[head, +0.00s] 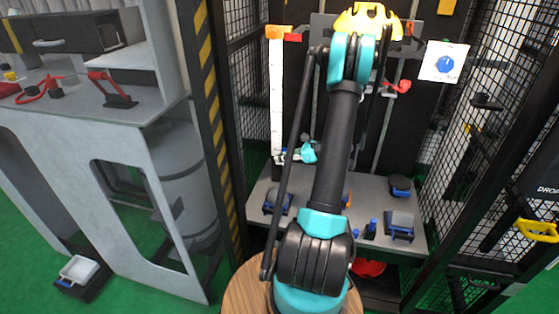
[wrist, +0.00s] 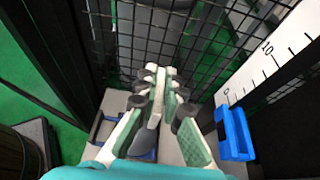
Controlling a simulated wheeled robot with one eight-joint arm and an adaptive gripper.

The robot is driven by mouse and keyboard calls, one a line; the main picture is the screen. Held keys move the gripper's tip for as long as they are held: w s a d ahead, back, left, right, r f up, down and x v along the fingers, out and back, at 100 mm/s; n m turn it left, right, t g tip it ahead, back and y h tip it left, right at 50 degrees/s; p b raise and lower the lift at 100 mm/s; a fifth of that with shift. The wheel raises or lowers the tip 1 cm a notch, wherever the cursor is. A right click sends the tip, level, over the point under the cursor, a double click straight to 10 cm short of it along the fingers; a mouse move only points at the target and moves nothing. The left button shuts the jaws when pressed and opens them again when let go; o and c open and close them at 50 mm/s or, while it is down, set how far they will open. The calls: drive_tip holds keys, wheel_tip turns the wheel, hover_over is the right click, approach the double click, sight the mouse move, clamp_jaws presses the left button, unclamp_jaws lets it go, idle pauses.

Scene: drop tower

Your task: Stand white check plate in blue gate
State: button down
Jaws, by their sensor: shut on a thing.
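My gripper (head: 292,156) is low over the left back of the grey table, beside the foot of the white scale strip. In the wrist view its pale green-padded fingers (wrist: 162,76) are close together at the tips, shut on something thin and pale. It is mostly hidden by the fingers and appears to be the white check plate. A blue holder (wrist: 235,132) stands right of the fingers in the wrist view, apart from them. Two upright blue posts (head: 371,229) stand at the front of the table; I cannot tell which blue piece is the gate.
The grey table (head: 330,183) carries a blue tray with a grey top (head: 400,222), a dark blue block (head: 400,186) and a blue-edged block (head: 277,203). The scale strip (head: 277,100) rises at the left back. Black mesh (head: 497,95) encloses the sides.

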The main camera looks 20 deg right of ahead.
drive_tip(key=shift+w+d+f, duration=0.15)
drive_tip(key=shift+w+d, duration=1.1)
drive_tip(key=shift+w, duration=0.65)
drive_tip(key=shift+w+d+f, duration=0.1)
drive_tip(key=shift+w+d, duration=1.2)
drive_tip(key=shift+w, duration=0.55)
drive_tip(key=shift+w+d+f, duration=0.15)
drive_tip(key=shift+w+d, duration=1.1)
drive_tip(key=shift+w, duration=0.65)
drive_tip(key=shift+s+f, duration=0.1)
drive_tip(key=shift+f, duration=1.1)
drive_tip(key=shift+f, duration=0.1)
drive_tip(key=c, duration=1.6)
unclamp_jaws()
